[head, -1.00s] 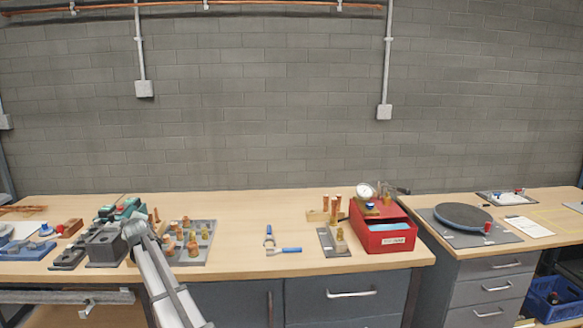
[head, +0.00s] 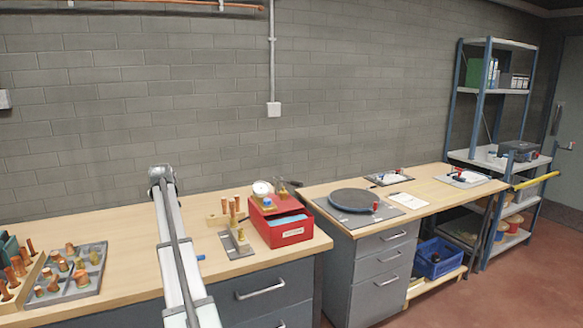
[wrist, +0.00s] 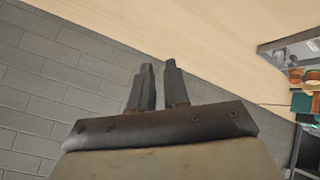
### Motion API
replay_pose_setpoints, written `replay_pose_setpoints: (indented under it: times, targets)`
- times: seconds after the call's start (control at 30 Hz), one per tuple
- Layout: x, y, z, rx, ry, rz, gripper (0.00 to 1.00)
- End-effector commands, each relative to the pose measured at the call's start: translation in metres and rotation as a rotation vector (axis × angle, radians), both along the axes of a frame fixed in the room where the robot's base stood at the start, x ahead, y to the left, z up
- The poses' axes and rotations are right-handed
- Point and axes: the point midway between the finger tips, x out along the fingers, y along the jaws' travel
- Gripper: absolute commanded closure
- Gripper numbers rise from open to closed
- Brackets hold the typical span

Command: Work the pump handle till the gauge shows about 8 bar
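A dark lever-like part (head: 289,184), probably the handle, shows behind the box. My gripper (head: 161,172) is raised to the left of the pump, well apart from it. In the wrist view, the two dark fingers of my gripper (wrist: 158,68) are slightly apart with nothing between them. The pump does not show in the wrist view.
A grey tray of copper fittings (head: 72,289) lies at the left. A dark round turntable (head: 352,201) is on the right bench. The bench between tray and plate is mostly clear.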

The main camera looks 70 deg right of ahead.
Motion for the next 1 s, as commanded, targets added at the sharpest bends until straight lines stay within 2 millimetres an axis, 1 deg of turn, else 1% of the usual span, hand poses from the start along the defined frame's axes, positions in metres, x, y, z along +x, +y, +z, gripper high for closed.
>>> replay_pose_setpoints:
  times: [0.03, 0.1, 0.17, 0.2, 0.27, 0.3, 0.37, 0.4, 0.47, 0.5, 0.57, 0.6, 0.67, 0.7, 0.77, 0.8, 0.9, 1.0]
  targets:
    - [-0.021, -0.025, 0.006, 0.026, 0.007, -0.037, 0.84]
    - [-0.051, -0.051, 0.012, 0.064, 0.019, -0.082, 0.84]
    - [-0.076, -0.072, 0.017, 0.096, 0.027, -0.12, 0.84]
    - [-0.093, -0.085, 0.021, 0.118, 0.032, -0.144, 0.84]
    - [-0.12, -0.105, 0.027, 0.15, 0.039, -0.182, 0.84]
    - [-0.138, -0.117, 0.03, 0.173, 0.044, -0.206, 0.84]
    - [-0.166, -0.134, 0.037, 0.206, 0.049, -0.243, 0.84]
    - [-0.184, -0.145, 0.041, 0.228, 0.052, -0.266, 0.84]
    - [-0.213, -0.161, 0.048, 0.26, 0.057, -0.302, 0.84]
    - [-0.233, -0.17, 0.052, 0.282, 0.06, -0.326, 0.84]
    - [-0.262, -0.184, 0.059, 0.316, 0.063, -0.361, 0.84]
    - [-0.282, -0.192, 0.064, 0.338, 0.065, -0.384, 0.84]
    - [-0.312, -0.203, 0.071, 0.37, 0.068, -0.419, 0.84]
    - [-0.332, -0.21, 0.076, 0.393, 0.068, -0.44, 0.84]
    - [-0.36, -0.218, 0.083, 0.424, 0.069, -0.471, 0.84]
    - [-0.377, -0.223, 0.087, 0.443, 0.07, -0.49, 0.84]
    - [-0.414, -0.231, 0.097, 0.483, 0.071, -0.527, 0.84]
    - [-0.439, -0.235, 0.103, 0.513, 0.07, -0.553, 0.84]
